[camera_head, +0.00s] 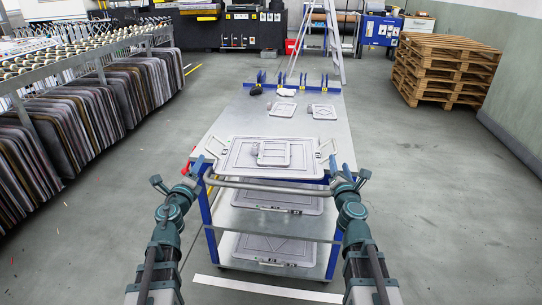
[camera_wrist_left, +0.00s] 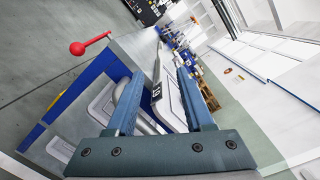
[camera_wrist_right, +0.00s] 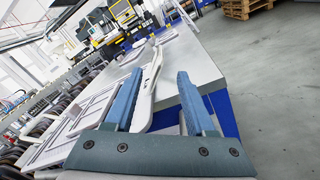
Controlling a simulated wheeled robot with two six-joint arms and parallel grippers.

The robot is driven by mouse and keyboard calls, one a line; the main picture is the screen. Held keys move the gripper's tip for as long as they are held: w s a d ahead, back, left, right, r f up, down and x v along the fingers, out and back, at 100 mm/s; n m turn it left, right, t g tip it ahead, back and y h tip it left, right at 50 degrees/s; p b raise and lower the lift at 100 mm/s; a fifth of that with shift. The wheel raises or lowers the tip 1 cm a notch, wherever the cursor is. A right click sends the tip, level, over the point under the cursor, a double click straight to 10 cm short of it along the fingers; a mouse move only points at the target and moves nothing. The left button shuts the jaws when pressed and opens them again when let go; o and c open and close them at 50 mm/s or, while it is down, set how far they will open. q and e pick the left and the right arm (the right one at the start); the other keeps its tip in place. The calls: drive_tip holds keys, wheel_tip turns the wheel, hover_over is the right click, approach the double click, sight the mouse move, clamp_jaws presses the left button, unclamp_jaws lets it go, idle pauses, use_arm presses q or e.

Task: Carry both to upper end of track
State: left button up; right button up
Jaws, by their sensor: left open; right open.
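A large light-grey tray (camera_head: 232,172) with a loop handle at each side lies on the near end of a metal cart top. A smaller grey tray (camera_head: 286,154) sits on it, with a small grey lump (camera_head: 256,148) at its left edge. My left gripper (camera_head: 201,163) is open by the left handle (camera_head: 213,147). My right gripper (camera_head: 342,168) is open by the right handle (camera_head: 329,148). Pale handle parts show between or just beyond the open fingers in the left wrist view (camera_wrist_left: 168,92) and right wrist view (camera_wrist_right: 147,92); I cannot tell which. No track is clearly identifiable.
The cart top (camera_head: 235,118) runs away from me. Two small trays, a dark item (camera_head: 256,90) and a white item (camera_head: 287,93) lie farther along, before blue brackets (camera_head: 285,80). More trays fill the lower shelves. Racks stand left, pallets (camera_head: 445,70) right. Floor beside is clear.

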sight(206, 147)
use_arm(q)
drive_tip(key=w, duration=0.9)
drive_tip(key=w+d, duration=0.1)
drive_tip(key=w, duration=0.3)
drive_tip(key=shift+w+d, duration=0.1)
drive_tip(key=shift+w, duration=0.2)
use_arm(e)
drive_tip(key=w, duration=0.9)
drive_tip(key=w+d, duration=0.1)
drive_tip(key=w, duration=0.3)
drive_tip(key=shift+w, duration=0.3)
use_arm(q)
drive_tip(key=shift+c, duration=0.2)
use_arm(e)
drive_tip(key=shift+c, duration=0.2)
use_arm(q)
clamp_jaws()
use_arm(e)
clamp_jaws()
drive_tip(key=shift+d, duration=0.1)
